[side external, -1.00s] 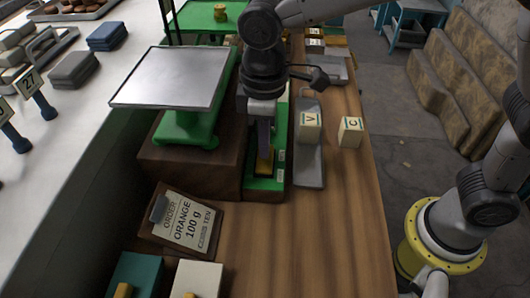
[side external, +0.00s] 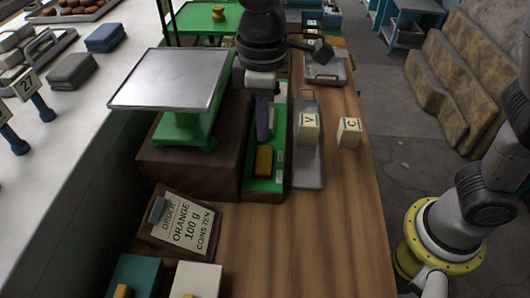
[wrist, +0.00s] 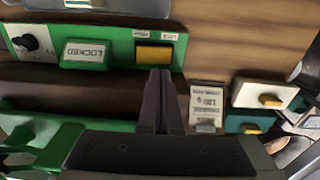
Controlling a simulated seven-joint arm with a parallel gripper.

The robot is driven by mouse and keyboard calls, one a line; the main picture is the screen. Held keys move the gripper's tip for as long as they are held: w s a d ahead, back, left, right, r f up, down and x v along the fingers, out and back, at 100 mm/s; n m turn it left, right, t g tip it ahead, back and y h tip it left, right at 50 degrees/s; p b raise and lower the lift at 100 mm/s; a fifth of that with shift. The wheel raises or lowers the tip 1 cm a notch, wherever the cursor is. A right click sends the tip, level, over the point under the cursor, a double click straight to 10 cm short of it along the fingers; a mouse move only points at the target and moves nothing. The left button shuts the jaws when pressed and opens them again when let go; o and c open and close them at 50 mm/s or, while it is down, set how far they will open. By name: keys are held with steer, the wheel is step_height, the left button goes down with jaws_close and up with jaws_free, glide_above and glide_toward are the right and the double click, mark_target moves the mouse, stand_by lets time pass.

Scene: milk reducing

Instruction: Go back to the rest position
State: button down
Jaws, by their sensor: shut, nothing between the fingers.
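My gripper (side external: 262,138) hangs over the green panel (side external: 249,189) in the side external view, its fingers together and empty. In the wrist view the closed fingers (wrist: 160,128) point toward the panel, just below its yellow block (wrist: 154,53). The yellow block also shows in the side external view (side external: 263,161), with the fingertips above it and apart from it. A sign reading LOCKED (wrist: 86,52) sits on the panel beside the block.
A scale with a metal plate (side external: 165,78) stands left of my gripper. Blocks marked V (side external: 308,129) and C (side external: 349,131) are to the right, V on a grey tray (side external: 306,178). An order board (side external: 180,228) reads ORANGE 100 g.

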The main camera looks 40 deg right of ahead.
steer(key=s+d+r+m+t, duration=0.2)
steer(key=s+d+r, duration=0.15)
steer(key=d, duration=0.45)
steer(key=s+d+r+m+t, duration=0.1)
steer(key=s+d+r+m, duration=0.15)
steer(key=d+r, duration=0.45)
steer(key=s+d+f+m+t, duration=0.2)
steer(key=s+d+f+m, duration=0.2)
steer(key=s+d+f, duration=0.4)
step_height(320, 180, down, 2)
steer(key=shift+s+f+t, duration=0.1)
steer(key=shift+s+t, duration=0.2)
steer(key=shift+s, duration=0.9)
steer(key=shift+d+m, duration=0.1)
steer(key=shift+m, duration=0.15)
